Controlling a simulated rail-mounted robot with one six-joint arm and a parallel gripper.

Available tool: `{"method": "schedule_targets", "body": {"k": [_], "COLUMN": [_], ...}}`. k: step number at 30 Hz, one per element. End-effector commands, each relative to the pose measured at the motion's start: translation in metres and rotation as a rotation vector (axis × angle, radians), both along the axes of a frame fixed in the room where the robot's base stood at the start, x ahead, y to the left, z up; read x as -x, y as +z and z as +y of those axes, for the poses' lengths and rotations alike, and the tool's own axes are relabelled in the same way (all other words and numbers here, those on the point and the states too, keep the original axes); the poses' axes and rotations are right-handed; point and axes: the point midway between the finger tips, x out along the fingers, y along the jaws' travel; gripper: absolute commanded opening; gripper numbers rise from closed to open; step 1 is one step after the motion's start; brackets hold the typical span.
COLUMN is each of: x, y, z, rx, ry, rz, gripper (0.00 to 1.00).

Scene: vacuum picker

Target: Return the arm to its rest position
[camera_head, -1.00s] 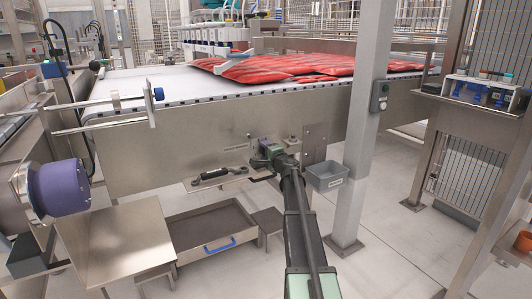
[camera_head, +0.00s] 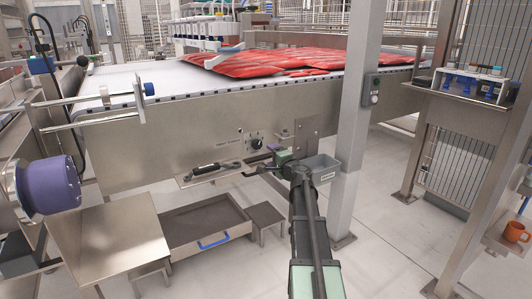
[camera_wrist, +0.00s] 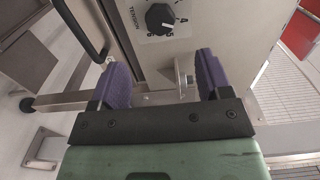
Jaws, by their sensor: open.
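My gripper (camera_wrist: 163,85) shows in the wrist view with its two purple fingers spread apart and nothing between them. A black selector knob (camera_wrist: 160,18) on the conveyor's steel side panel is beyond the fingers, not touched. In the head view my gripper (camera_head: 268,160) is at the end of my arm, in front of the panel and below the knob (camera_head: 257,144). The fingertips are small there and partly hidden by the wrist.
The conveyor (camera_head: 130,84) carries red packs (camera_head: 280,62). A small shelf (camera_head: 205,176) holds a dark tool (camera_head: 212,168). A steel post (camera_head: 358,130) stands right of my arm. A tray with a blue handle (camera_head: 215,222) is below. Floor is clear at the lower right.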

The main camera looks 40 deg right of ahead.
Motion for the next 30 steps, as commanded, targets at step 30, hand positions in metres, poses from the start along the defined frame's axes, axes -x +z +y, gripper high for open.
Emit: {"method": "schedule_targets", "body": {"k": [30], "x": [0.210], "y": [-0.130], "z": [0.333], "rx": [0.869], "ry": [1.107], "rz": [1.232], "gripper": [0.71]}}
